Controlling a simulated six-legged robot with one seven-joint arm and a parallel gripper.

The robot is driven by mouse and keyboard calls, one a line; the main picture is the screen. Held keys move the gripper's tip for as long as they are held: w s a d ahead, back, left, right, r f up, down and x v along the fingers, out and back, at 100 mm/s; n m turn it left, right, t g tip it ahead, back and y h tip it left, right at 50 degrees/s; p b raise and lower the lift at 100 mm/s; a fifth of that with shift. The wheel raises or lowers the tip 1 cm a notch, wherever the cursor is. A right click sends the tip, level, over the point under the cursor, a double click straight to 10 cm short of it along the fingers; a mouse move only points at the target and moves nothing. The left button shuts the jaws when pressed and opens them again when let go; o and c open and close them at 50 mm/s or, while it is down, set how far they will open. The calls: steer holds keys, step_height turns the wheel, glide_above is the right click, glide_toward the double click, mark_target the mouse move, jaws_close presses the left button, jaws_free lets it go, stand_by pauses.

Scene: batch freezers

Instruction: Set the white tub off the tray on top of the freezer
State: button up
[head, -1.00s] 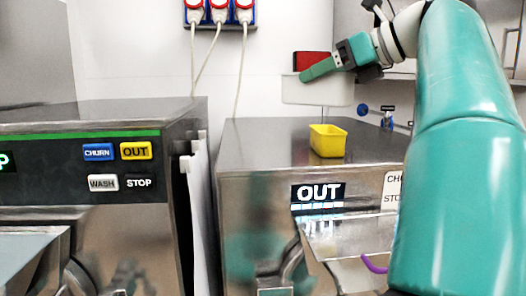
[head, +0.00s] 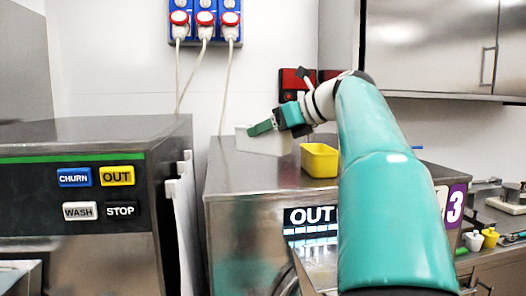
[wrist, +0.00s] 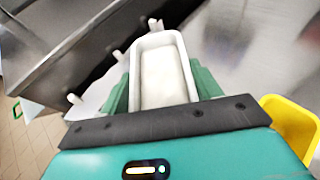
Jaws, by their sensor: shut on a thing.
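The white tub (head: 265,145) is low over the top of the middle freezer (head: 235,178), behind and to the left of the yellow tub (head: 320,161). My gripper (head: 258,129) is shut on the white tub. In the wrist view the white tub (wrist: 163,75) sits upright between my green fingers, and its inside is pale. I cannot tell whether its base touches the freezer top. The yellow tub also shows at the right of the wrist view (wrist: 292,125), apart from my gripper. No separate tray can be made out.
Another freezer (head: 90,200) with CHURN, OUT, WASH and STOP buttons stands at the left, across a narrow gap. Cables hang from red plugs (head: 205,18) on the wall behind. A counter (head: 500,215) with small tubs is at the right. The freezer top has bare room in front.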

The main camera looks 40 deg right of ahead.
mark_target(264, 150)
steer(key=shift+s+a+f, duration=0.1)
steer(key=shift+a+f, duration=0.05)
steer(key=shift+f, duration=0.1)
steer(key=shift+w+d+f, duration=0.2)
steer(key=shift+w+f, duration=0.65)
steer(key=shift+w, duration=0.3)
steer(key=shift+f, duration=1.6)
steer(key=shift+s+a+r, duration=0.1)
steer(key=shift+s, duration=0.1)
steer(key=shift+w, duration=0.1)
steer(key=o, duration=1.2)
steer(key=shift+f, duration=0.2)
